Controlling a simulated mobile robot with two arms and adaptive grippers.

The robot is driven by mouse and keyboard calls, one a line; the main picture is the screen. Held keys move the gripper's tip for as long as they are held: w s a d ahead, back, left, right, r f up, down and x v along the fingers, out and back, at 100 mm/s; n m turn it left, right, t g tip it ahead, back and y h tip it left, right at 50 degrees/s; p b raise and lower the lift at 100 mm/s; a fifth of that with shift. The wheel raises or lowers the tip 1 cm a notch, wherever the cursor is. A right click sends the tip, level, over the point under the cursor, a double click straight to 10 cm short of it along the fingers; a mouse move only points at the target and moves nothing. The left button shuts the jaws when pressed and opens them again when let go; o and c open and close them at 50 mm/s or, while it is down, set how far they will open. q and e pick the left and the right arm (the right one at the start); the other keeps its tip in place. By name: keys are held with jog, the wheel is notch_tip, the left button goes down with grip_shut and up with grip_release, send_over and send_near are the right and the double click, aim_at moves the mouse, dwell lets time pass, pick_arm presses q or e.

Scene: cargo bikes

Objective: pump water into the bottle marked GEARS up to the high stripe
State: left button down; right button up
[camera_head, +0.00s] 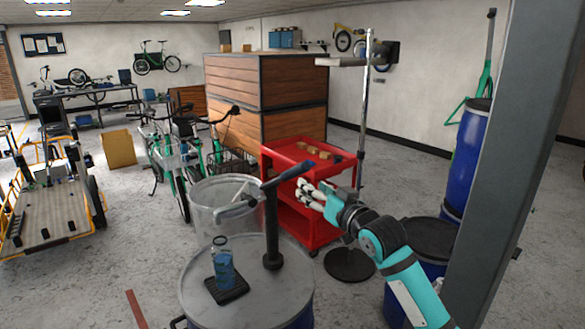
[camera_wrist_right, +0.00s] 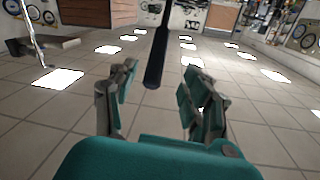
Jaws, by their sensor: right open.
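A clear bottle (camera_head: 223,264) stands upright on a dark pad (camera_head: 240,289) on top of a drum. It looks blue inside; I cannot read a mark, stripe or exact water level. A dark pump (camera_head: 272,225) stands on the drum beside the bottle, its spout reaching left above the bottle. Its blue handle (camera_head: 288,174) slopes up to the right. My right gripper (camera_head: 306,192) is open and empty, close to the handle's raised end. In the right wrist view the handle (camera_wrist_right: 157,55) lies between and beyond the open fingers (camera_wrist_right: 160,82). My left gripper is out of view.
The drum's grey lid (camera_head: 205,306) carries the pump and pad. A clear bin (camera_head: 228,190) stands behind it. A red cart (camera_head: 315,235) and a pole on a round base (camera_head: 350,265) stand behind my right arm. A grey post (camera_head: 505,170) rises at the right.

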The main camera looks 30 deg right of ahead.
aim_at(293, 174)
jog(key=w+p, duration=0.1)
jog(key=w, duration=0.2)
jog(key=w+p, duration=0.1)
jog(key=w, duration=0.2)
jog(key=w+p, duration=0.1)
jog(key=w, duration=0.2)
jog(key=shift+w+d, duration=0.3)
jog(key=shift+w, duration=0.05)
jog(key=shift+w+d+f, duration=0.1)
jog(key=shift+w, duration=0.45)
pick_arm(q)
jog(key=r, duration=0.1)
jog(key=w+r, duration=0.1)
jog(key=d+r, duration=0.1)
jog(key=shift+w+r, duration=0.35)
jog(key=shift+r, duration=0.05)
pick_arm(e)
jog(key=shift+c, duration=0.4)
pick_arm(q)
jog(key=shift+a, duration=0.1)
pick_arm(e)
grip_shut()
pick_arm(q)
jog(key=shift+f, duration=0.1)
